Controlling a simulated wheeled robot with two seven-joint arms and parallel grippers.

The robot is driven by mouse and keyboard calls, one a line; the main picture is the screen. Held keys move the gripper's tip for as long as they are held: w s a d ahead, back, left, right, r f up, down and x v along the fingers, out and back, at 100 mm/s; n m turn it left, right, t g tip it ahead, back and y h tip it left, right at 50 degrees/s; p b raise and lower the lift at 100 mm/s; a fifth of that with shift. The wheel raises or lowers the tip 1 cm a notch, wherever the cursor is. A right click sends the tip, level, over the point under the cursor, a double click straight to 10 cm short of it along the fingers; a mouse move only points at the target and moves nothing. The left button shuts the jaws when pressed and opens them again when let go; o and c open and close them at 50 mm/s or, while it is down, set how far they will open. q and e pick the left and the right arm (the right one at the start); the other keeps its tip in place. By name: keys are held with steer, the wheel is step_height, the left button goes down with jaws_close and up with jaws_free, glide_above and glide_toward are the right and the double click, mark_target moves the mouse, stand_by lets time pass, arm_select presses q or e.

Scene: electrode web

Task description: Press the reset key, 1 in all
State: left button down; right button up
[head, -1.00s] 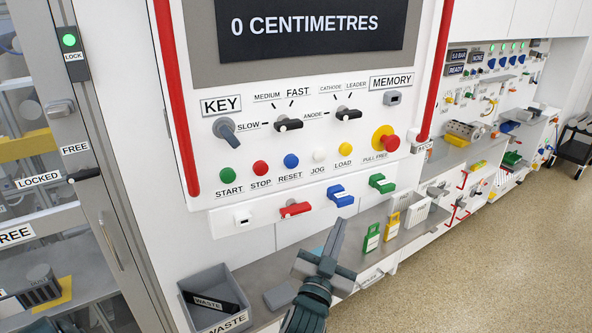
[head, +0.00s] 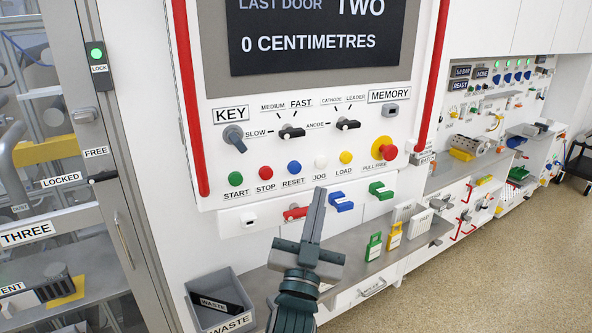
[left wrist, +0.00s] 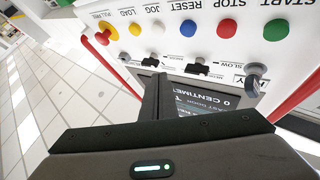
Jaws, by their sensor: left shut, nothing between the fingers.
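The blue reset key (head: 294,167) is a round button on the white panel, above the label RESET, between the red STOP button (head: 265,172) and the white JOG button (head: 321,161). It also shows in the left wrist view (left wrist: 188,29), where the panel appears upside down. My left gripper (head: 318,196) is shut and empty. Its tips point up toward the panel and sit below the JOG button in the head view, apart from the reset key as far as I can tell. In the left wrist view the shut fingers (left wrist: 155,88) show in the middle. My right gripper is not in view.
Beside the row are the green START (head: 235,178) and yellow LOAD (head: 346,157) buttons and the red pull-free knob (head: 388,150). Below are red, blue and green latches. A grey waste bin (head: 195,286) stands at lower left. Red rails flank the panel.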

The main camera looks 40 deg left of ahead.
arm_select(q)
steer(key=shift+w+a, duration=0.1)
steer(key=shift+a, duration=0.05)
steer(key=shift+w+a, duration=0.7)
steer(key=shift+a, duration=0.5)
steer(key=shift+w+a, duration=0.75)
steer(key=shift+a, duration=0.5)
steer(key=shift+w+a, duration=0.7)
steer(key=shift+a, duration=0.5)
steer(key=shift+w+a, duration=0.1)
steer(key=shift+a, duration=0.05)
steer(key=shift+w+a, duration=0.1)
steer(key=shift+a, duration=0.1)
steer(key=shift+w+a, duration=0.25)
steer(key=shift+a, duration=0.15)
stand_by(0.5)
stand_by(0.4)
steer(key=shift+s+d+p, duration=0.3)
steer(key=shift+s+d, duration=0.15)
steer(key=shift+d, duration=0.3)
steer(key=shift+s+d, duration=0.45)
steer(key=shift+d, duration=0.3)
steer(key=shift+s+d, duration=0.4)
steer(key=shift+d, duration=0.3)
steer(key=shift+s+d, duration=0.45)
steer(key=shift+d, duration=0.3)
